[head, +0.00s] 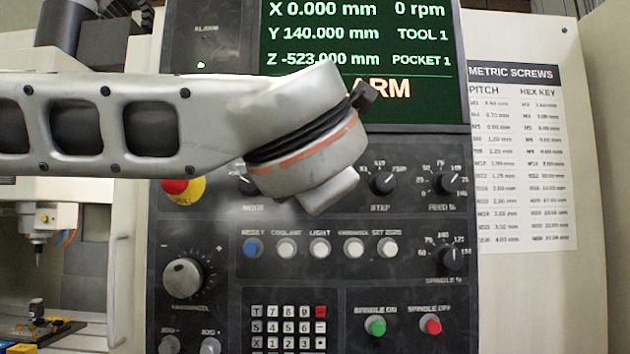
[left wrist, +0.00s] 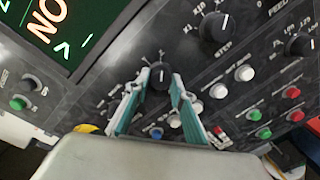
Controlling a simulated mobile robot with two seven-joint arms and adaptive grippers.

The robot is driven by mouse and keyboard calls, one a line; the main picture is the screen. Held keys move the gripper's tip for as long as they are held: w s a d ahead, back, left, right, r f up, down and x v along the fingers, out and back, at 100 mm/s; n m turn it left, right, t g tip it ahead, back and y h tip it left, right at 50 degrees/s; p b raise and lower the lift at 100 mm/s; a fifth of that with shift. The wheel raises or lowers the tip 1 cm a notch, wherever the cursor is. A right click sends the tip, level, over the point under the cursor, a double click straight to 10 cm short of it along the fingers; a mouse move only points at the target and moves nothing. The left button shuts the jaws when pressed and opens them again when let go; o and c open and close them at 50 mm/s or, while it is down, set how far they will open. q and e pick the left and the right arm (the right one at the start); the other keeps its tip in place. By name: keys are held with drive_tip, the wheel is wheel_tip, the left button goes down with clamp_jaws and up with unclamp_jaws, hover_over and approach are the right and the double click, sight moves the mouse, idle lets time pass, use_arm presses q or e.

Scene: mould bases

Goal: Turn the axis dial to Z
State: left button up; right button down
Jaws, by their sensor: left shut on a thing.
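The axis dial (left wrist: 159,76) is a small black knob with a white pointer line, seen in the left wrist view. My left gripper (left wrist: 160,83) has its two teal-padded fingers on either side of this knob and is shut on it. The pointer line points roughly toward the top of that view; the letters around the dial are too small or covered to read. In the head view my left wrist covers the dial and its label, between the mode and step dials. My right gripper is in neither view.
The step dial (head: 383,182) and feed dial (head: 449,183) stand close to the right. A row of buttons, including blue reset (head: 253,247), lies just below. The red emergency stop (head: 182,188) is at the left. The screen (head: 420,45) above shows an alarm.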

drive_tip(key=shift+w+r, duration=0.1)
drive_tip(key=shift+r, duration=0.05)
use_arm(q)
drive_tip(key=o, duration=1.1)
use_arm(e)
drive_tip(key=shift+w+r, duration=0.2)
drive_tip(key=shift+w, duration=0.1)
use_arm(q)
drive_tip(key=s, duration=0.7)
drive_tip(key=shift+s+a+r, duration=0.15)
drive_tip(key=shift+s+r, duration=0.05)
drive_tip(key=shift+s, duration=0.05)
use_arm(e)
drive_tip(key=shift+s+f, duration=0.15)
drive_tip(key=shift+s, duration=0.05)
